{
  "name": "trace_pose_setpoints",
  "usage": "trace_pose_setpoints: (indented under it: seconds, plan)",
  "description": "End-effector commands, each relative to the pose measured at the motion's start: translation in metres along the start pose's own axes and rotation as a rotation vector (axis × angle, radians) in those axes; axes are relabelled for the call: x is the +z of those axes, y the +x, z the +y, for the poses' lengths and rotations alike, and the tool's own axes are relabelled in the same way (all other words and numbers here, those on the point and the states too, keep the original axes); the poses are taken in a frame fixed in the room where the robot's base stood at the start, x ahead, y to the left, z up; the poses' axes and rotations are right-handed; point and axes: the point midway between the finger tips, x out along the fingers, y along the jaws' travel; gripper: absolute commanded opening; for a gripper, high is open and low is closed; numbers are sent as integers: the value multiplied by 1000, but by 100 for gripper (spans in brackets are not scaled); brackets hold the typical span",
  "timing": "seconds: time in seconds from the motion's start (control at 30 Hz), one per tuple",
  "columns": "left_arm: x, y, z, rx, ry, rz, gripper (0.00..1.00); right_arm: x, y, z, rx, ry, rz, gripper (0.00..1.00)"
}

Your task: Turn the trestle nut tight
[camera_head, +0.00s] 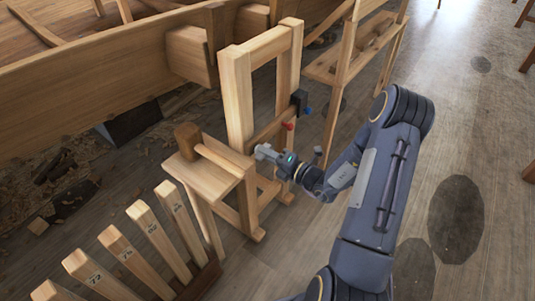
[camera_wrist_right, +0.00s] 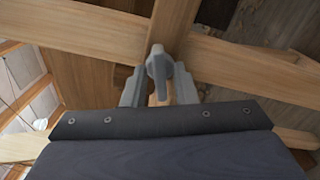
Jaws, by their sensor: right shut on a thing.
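The wooden trestle (camera_head: 237,100) stands beside the hull, with two uprights and a crossbar between them. The trestle nut (camera_wrist_right: 158,66) is a grey winged piece against the wooden members in the right wrist view. In the head view the gripper hides the nut. My left gripper is not in view.
Several numbered wooden slats (camera_head: 120,247) stand in front. A black clamp-like part (camera_head: 299,100) and a red knob (camera_head: 288,126) are close behind the gripper. Floor at the right is mostly clear.

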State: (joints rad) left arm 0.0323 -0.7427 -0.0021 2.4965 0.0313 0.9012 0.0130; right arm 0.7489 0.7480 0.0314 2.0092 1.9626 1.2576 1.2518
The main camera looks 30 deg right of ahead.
Motion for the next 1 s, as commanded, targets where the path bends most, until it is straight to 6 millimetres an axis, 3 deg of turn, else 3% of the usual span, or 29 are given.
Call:
trace_pose_setpoints:
  seconds: [0.27, 0.7, 1.0]
  plan:
    - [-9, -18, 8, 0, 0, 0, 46, 1, -1, 4, -3, 120, 0, 3]
    - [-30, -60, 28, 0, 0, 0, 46, 1, -1, 4, -3, 505, -1, 3]
    - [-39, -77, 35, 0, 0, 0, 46, 1, -1, 2, -2, 735, -1, 3]
